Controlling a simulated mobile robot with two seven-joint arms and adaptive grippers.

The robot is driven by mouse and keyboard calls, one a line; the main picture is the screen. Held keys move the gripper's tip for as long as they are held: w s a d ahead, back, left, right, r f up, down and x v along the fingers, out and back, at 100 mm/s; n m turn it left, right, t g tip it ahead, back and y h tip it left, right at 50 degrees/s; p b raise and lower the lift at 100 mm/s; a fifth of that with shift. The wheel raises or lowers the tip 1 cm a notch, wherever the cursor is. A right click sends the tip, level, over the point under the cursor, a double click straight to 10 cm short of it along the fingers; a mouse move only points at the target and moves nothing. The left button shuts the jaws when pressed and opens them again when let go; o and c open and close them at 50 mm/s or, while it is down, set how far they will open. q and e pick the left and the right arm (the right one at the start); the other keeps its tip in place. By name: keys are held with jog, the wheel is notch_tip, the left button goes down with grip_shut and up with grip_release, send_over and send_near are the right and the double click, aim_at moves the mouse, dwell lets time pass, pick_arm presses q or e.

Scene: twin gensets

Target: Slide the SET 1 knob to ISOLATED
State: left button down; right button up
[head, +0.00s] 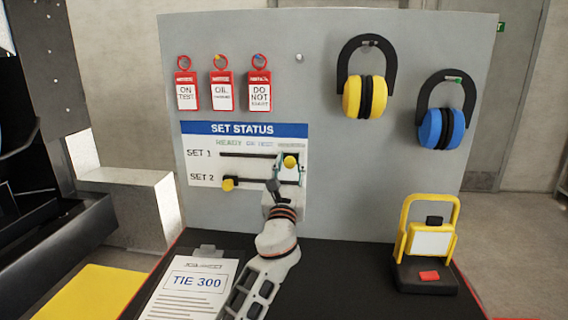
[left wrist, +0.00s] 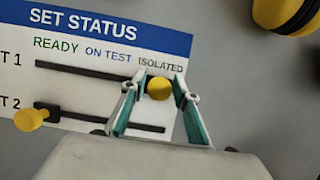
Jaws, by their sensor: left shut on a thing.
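The SET STATUS board (head: 243,130) is fixed to the grey panel, with READY, ON TEST and ISOLATED along its top. The yellow SET 1 knob (head: 290,162) is at the right end of the upper slot. In the left wrist view the knob (left wrist: 159,88) sits below the word ISOLATED (left wrist: 161,65). My left gripper (head: 288,172) is shut on it, with a teal-lined finger on each side (left wrist: 160,95). The yellow SET 2 knob (head: 228,184) is at the left end of the lower slot, under READY. My right gripper is not in view.
Three red tags (head: 222,91) hang above the board. Yellow (head: 352,96) and blue (head: 431,128) ear defenders hang to the right. A clipboard (head: 193,287) and a yellow-framed stand (head: 428,250) rest on the dark bench. The bench between my left arm and the stand is clear.

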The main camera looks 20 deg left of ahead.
pick_arm(q)
jog(key=shift+d, duration=0.2)
jog(key=c, duration=1.8)
grip_release()
jog(key=shift+d, duration=0.1)
jog(key=shift+o, duration=0.2)
jog(key=v, duration=1.2)
